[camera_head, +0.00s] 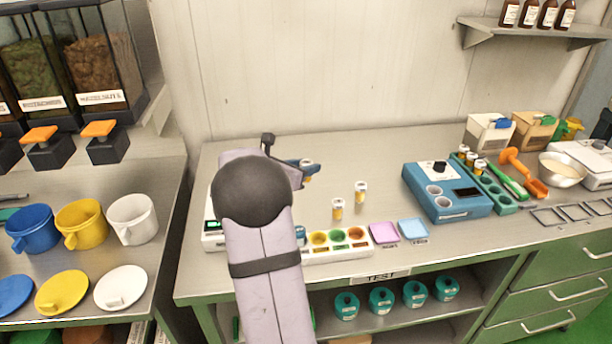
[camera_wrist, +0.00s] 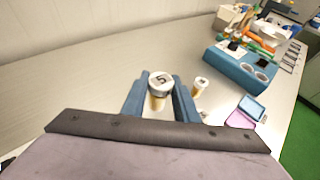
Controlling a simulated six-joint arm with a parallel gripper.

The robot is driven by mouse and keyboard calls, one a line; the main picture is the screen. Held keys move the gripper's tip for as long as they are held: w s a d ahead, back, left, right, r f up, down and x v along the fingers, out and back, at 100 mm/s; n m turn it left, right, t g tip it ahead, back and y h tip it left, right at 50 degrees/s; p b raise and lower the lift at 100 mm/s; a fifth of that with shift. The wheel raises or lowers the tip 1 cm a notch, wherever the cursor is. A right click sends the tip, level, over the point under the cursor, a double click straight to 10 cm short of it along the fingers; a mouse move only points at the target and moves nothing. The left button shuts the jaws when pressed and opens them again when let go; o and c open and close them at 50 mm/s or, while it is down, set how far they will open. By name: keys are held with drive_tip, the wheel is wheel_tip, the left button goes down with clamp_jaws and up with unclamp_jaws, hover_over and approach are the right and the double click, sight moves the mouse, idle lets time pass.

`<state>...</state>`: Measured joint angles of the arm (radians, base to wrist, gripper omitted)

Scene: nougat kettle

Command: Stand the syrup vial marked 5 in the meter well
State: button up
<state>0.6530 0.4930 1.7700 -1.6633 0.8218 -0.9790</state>
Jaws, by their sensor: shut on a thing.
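The syrup vial marked 5 (camera_wrist: 160,80) has a pale cap with a dark "5" and an amber body. My gripper (camera_wrist: 160,97) is shut on it, one blue finger on each side. A blue device (camera_head: 450,208) with a knob, a dark screen and two round wells stands to the right. Its wells look empty, and it also shows in the wrist view (camera_wrist: 238,70). I cannot tell which well the task means.
Two amber vials (camera_head: 338,209) (camera_head: 361,191) stand on the counter between my gripper and the blue device. A white tray (camera_head: 340,251) with coloured cups, a pink dish (camera_head: 384,231) and a blue dish (camera_head: 413,229) line the front. A teal rack (camera_head: 500,199) holds vials.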

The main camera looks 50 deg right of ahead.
drive_tip(key=shift+w+a+r, duration=0.15)
drive_tip(key=shift+w+r, duration=0.1)
drive_tip(key=w+a+n+t+p, duration=0.1)
drive_tip(key=w+a+p, duration=0.2)
drive_tip(key=w+a, duration=0.1)
drive_tip(key=w+a+n+t+p, duration=0.1)
drive_tip(key=w+a+t+p, duration=0.1)
drive_tip(key=a, duration=0.5)
drive_tip(key=w+a+f+n+t+p, duration=0.1)
drive_tip(key=w+a+n+p, duration=0.1)
drive_tip(key=w+a+p, duration=0.2)
drive_tip(key=shift+w+a+y, duration=0.4)
drive_tip(key=shift+w+a, duration=0.6)
drive_tip(key=shift+a, duration=0.15)
drive_tip(key=shift+s+a+f+m, duration=0.3)
drive_tip(key=shift+s+f, duration=0.05)
drive_tip(key=shift+s, duration=0.2)
drive_tip(key=s+m+g, duration=0.1)
drive_tip(key=s, duration=0.1)
drive_tip(key=s+d+m+g, duration=0.1)
drive_tip(key=s+r+m+g, duration=0.1)
drive_tip(key=s+g, duration=0.1)
drive_tip(key=shift+s+d+h, duration=0.3)
drive_tip(key=shift+h, duration=0.1)
drive_tip(key=shift+f, duration=0.2)
